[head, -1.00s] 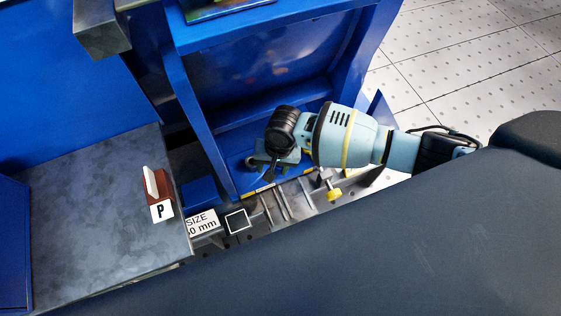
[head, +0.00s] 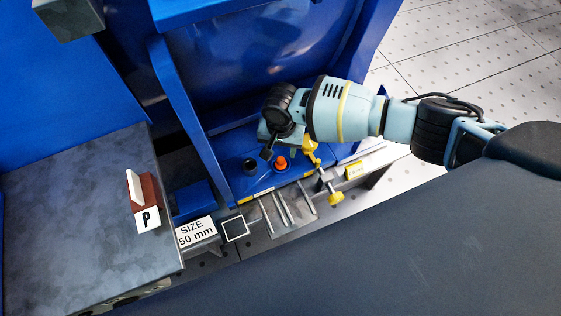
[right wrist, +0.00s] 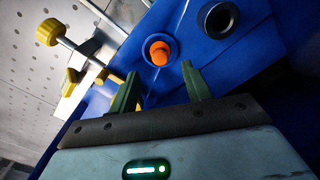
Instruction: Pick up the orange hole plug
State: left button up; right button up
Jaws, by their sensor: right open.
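The orange hole plug (head: 282,163) stands on the blue panel inside the blue frame. My left gripper is not in view.
A dark round socket (head: 249,165) lies left of the plug. A yellow-knobbed clamp (head: 336,198) stands to its right. A "SIZE 50 mm" sign (head: 196,231) and metal slats (head: 285,210) lie in front. A grey bench (head: 80,220) holds a "P" block (head: 148,218).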

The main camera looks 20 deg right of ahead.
aim_at(281, 159)
notch_tip(281, 159, down, 4)
jog(key=shift+r+b, duration=0.1)
jog(key=shift+b, duration=0.85)
jog(key=shift+f, duration=0.65)
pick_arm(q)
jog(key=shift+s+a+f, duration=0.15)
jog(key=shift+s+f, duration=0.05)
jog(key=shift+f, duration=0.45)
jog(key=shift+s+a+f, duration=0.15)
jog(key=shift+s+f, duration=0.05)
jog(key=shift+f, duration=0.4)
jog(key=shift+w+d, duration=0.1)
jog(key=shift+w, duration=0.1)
pick_arm(e)
jog(key=c, duration=1.1)
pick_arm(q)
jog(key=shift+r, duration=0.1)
pick_arm(e)
jog(key=shift+o, duration=0.2)
jog(key=shift+r, duration=0.1)
